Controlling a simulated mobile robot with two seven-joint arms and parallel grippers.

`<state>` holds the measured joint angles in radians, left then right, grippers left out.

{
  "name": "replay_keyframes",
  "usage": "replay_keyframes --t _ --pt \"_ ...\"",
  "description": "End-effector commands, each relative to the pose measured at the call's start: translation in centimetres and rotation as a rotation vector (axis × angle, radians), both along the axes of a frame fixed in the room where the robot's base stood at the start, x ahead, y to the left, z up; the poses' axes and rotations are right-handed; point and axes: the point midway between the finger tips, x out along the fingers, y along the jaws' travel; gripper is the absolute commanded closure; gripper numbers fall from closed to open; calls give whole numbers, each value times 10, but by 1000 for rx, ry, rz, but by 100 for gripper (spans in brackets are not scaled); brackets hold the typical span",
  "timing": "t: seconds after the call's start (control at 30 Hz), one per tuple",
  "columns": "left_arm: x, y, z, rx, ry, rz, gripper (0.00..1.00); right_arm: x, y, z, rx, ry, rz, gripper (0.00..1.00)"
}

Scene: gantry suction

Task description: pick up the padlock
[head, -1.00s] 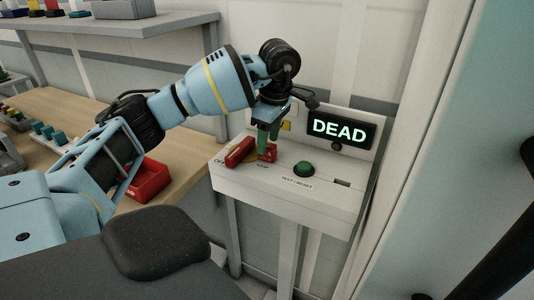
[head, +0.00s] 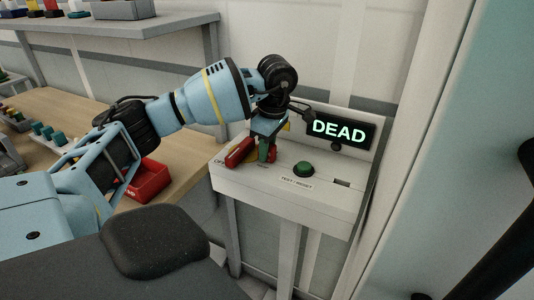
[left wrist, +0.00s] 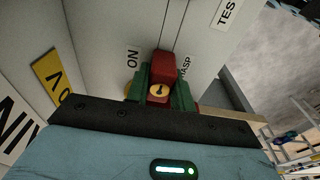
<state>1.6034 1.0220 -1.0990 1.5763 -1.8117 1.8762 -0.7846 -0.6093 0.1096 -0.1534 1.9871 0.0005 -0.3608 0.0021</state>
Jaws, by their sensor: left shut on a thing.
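The red padlock (left wrist: 160,66) shows in the left wrist view, with a brass keyhole face towards the camera. My left gripper (left wrist: 160,92) has its green fingers on either side of the padlock and is shut on it. In the head view my left gripper (head: 267,154) points down at the top of a white control box, next to a red switch handle (head: 240,151). The fingers hide most of the padlock there. I cannot tell whether it touches the box top. My right gripper is not in view.
The white control box (head: 290,195) carries a green button (head: 303,168) and a display (head: 339,131) reading DEAD. A red bin (head: 150,181) stands on the wooden bench (head: 180,160) at the left. A pale upright panel (head: 425,130) stands close on the right.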

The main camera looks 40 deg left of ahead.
Motion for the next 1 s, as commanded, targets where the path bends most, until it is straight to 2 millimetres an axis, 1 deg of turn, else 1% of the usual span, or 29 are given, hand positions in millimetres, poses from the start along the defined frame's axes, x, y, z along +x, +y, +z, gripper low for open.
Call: replay_keyframes --t 0.27,0.37,0.57,0.77,1.0 --pt "1 0 5 0 -2 0 100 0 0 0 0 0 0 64" --pt "0 0 12 -1 -1 0 100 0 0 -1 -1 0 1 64" --pt "0 -1 37 0 -2 -1 100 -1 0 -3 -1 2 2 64" --pt "-18 -28 38 1 0 -5 100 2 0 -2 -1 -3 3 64" --pt "-42 -66 45 0 -4 -5 100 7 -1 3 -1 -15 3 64"
